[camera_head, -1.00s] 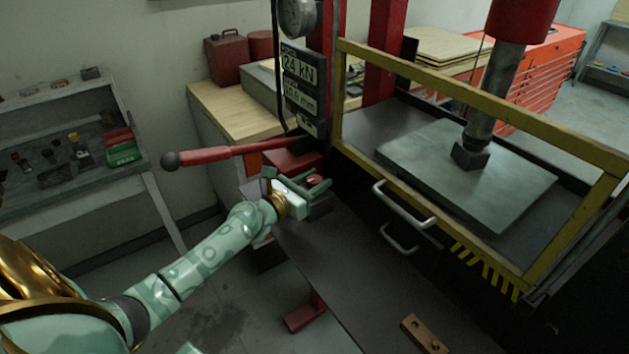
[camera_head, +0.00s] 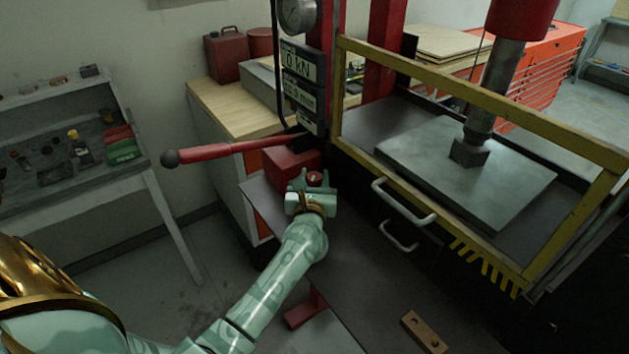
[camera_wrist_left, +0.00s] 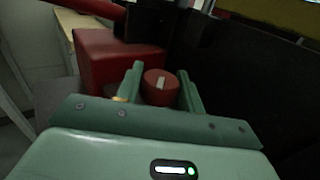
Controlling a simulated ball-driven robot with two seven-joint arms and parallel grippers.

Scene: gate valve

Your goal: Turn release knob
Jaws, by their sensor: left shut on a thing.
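The release knob (camera_head: 315,178) is a round red knob with a pale mark on its face, in front of the red pump block (camera_head: 292,163). In the left wrist view the knob (camera_wrist_left: 160,87) sits between the two green fingers of my left gripper (camera_wrist_left: 162,90), and its pale mark stands nearly upright. My left gripper (camera_head: 314,180) is shut on the knob, with one finger on each side. The knob's lower part is hidden by the gripper. My right gripper is not in view.
A red pump lever (camera_head: 230,150) with a dark ball end reaches left above the block. The display (camera_head: 298,65) reads 0 kN. A yellow guard frame (camera_head: 480,90) and drawer-like handles (camera_head: 403,205) stand to the right. A wooden bar (camera_head: 425,332) lies on the dark bench.

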